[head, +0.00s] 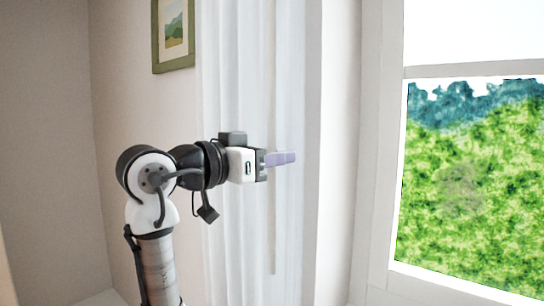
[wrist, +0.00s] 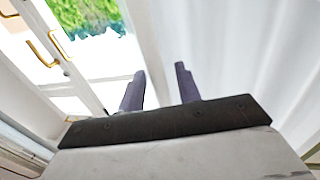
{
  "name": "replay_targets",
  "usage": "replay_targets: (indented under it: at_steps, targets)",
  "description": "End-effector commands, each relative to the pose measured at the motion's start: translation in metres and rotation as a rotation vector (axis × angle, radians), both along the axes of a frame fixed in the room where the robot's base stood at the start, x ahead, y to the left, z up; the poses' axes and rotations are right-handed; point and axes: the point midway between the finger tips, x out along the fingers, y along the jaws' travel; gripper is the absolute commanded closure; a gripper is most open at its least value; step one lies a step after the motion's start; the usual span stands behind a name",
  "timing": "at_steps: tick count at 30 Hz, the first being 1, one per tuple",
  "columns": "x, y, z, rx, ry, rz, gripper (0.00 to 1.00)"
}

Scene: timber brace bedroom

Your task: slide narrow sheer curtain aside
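The narrow sheer curtain (head: 232,90) hangs in white vertical folds left of the window in the head view. It fills the right side of the wrist view (wrist: 250,50). A thin pale rod (head: 273,225) hangs down along its front. My gripper (head: 281,158) is in front of the curtain at mid height, with its purple fingers pointing right, level with the rod. In the wrist view, the two fingers (wrist: 160,72) stand apart with a gap between them. I see nothing clearly held; whether the fingers touch the rod or the cloth I cannot tell.
A window (head: 470,170) with greenery outside is to the right, with a pale frame and sill. Brass handles (wrist: 42,50) show on it in the wrist view. A framed picture (head: 173,35) hangs on the wall left of the curtain.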

Motion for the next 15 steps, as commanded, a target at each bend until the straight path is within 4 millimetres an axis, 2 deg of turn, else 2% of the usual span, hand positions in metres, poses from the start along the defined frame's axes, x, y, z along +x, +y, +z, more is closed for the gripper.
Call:
replay_targets:
  at_steps: [5, 15]
  targets:
    - [-0.009, 0.011, -0.002, 0.0, -0.001, 0.003, 0.66]
    - [-0.06, 0.065, -0.003, 0.0, -0.003, 0.003, 0.66]
